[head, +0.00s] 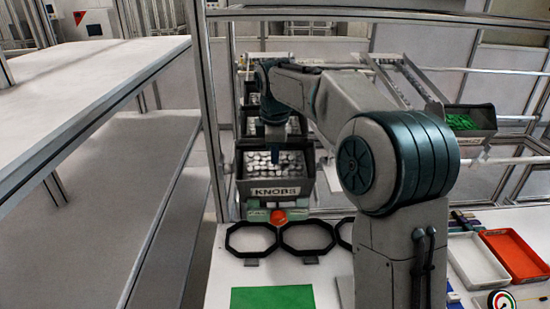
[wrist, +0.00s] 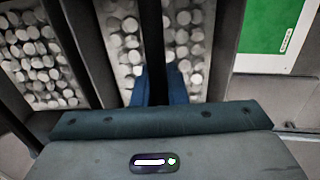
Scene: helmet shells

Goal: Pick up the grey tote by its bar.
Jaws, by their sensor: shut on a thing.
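The grey tote (head: 243,187) with the KNOBS label is in the head view left of centre, full of pale round knobs. My gripper (head: 275,156) reaches down over the middle of the tote. In the wrist view the dark bar (wrist: 153,38) runs across the tote above the knobs. The blue fingers of my gripper (wrist: 160,86) are on either side of the bar, shut on it. The tote looks level in the head view. I cannot tell whether its bottom touches its support.
More totes of knobs (head: 252,101) stand in line behind. A red button (head: 278,217) and black octagonal frames (head: 251,238) are in front. A green mat (head: 272,297) lies nearer. A white tray (head: 477,261) and a red tray (head: 514,256) are at right. A metal post (head: 209,110) rises at left.

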